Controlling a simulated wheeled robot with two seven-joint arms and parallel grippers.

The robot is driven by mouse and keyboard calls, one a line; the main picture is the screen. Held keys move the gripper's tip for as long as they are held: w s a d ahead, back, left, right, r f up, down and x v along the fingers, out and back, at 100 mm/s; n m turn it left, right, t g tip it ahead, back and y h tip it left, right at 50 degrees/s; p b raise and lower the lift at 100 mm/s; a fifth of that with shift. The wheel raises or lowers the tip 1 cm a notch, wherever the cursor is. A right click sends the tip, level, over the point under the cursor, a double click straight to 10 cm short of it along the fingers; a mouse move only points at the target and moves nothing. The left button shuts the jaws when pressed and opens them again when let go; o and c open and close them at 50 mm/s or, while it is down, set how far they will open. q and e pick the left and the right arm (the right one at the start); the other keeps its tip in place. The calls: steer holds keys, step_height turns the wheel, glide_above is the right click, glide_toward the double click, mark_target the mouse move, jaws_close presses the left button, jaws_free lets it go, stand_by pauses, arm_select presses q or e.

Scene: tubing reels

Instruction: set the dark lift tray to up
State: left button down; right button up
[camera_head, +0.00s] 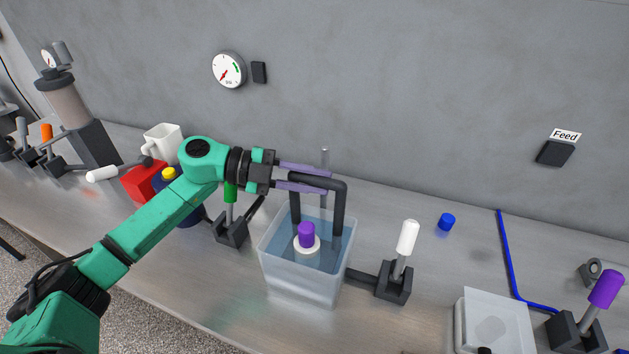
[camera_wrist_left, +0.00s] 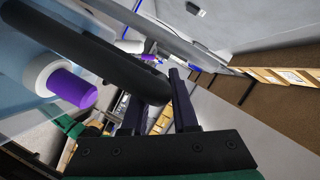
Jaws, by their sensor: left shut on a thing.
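The dark lift tray shows as a black handle frame (camera_head: 338,212) whose legs go down into a clear tank of bluish liquid (camera_head: 275,277). Its tray plate is hard to make out. A white part with a purple cap (camera_head: 306,233) stands inside the tank, between the legs. My left gripper (camera_head: 327,180) is shut on the top bar of the handle, above the tank rim. In the left wrist view the dark bar (camera_wrist_left: 95,55) runs up to my fingers (camera_wrist_left: 158,108), with the purple cap beside it. My right gripper is not in view.
A white-topped lever (camera_head: 407,238) stands right of the tank, and a green-topped lever (camera_head: 230,192) stands left of it. A thin metal rod (camera_head: 324,158) rises behind the handle. A blue cap (camera_head: 447,222) lies on the bench. The space above the tank looks free.

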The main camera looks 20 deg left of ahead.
arm_select(q)
step_height(320, 180, up, 8)
steer(key=p, duration=0.4)
steer(key=shift+r+p, duration=0.15)
steer(key=shift+p, duration=0.15)
steer(key=shift+r, duration=0.3)
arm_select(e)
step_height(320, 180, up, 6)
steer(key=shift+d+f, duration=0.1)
arm_select(q)
steer(key=c, duration=0.7)
jaws_free()
steer(key=shift+a+f, duration=0.15)
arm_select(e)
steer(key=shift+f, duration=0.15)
arm_select(q)
steer(key=b+v, duration=0.6)
steer(key=v, duration=0.8)
steer(key=shift+s+a, duration=0.1)
steer(key=shift+a, duration=0.05)
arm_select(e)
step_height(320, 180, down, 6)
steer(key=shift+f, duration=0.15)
